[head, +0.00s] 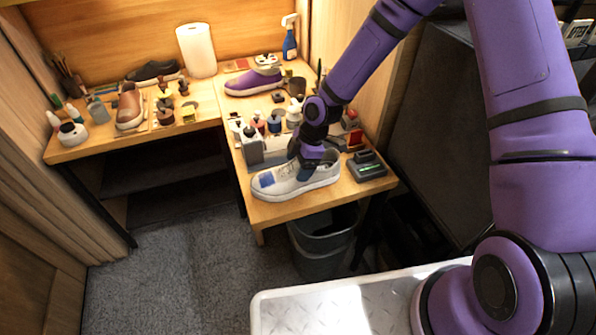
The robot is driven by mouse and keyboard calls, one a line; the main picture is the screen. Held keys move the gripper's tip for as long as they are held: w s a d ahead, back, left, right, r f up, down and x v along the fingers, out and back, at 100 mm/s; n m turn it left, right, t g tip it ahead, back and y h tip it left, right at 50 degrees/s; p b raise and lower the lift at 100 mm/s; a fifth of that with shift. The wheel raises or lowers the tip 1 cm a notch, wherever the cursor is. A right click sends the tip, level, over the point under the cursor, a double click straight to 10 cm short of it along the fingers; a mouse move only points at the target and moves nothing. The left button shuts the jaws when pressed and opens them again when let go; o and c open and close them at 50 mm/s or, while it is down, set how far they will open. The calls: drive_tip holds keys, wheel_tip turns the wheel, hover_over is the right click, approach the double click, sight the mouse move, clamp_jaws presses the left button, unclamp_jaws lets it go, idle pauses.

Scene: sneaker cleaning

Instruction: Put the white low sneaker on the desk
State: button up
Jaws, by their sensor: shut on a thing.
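The white low sneaker (273,185) is at the near end of the right wing of the wooden desk (297,210). Its toe, with a blue patch on it, points left. Its sole appears to be on or just over the desk top; I cannot tell whether it touches. My gripper (309,165) reaches down from the upper right and is shut on the sneaker at its upper, near the ankle opening. The fingertips are partly hidden by the shoe and the wrist.
A grey bottle (252,145) and several small bottles stand just behind the sneaker. A purple shoe (253,82) and a paper roll (197,50) stand farther back. A grey bin (321,245) stands below the desk edge.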

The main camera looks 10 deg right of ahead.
drive_tip(key=shift+w+a+f, duration=0.1)
drive_tip(key=shift+w+f, duration=0.1)
drive_tip(key=shift+f, duration=1.55)
drive_tip(key=shift+f, duration=0.15)
drive_tip(key=o, duration=1)
drive_tip(key=shift+o, duration=0.2)
